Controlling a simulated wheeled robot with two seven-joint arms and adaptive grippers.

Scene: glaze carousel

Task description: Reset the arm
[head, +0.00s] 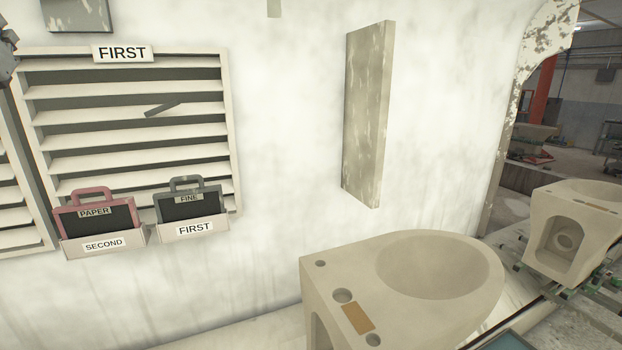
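A dark grey mechanical part (7,58) juts in at the upper left edge and looks like a piece of my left arm or gripper. It is cut off by the frame, and no fingertips can be made out. My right arm and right gripper are not in view. Nothing held by either gripper can be seen.
A slatted wall rack (140,134) marked FIRST carries a thin dark strip (163,109). Below are wall holders marked SECOND (104,243) and FIRST (194,229), with a PAPER case (97,221) and a FINE case (190,210). A toilet bowl (399,312) stands at lower right; another toilet bowl (567,243) is beyond.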

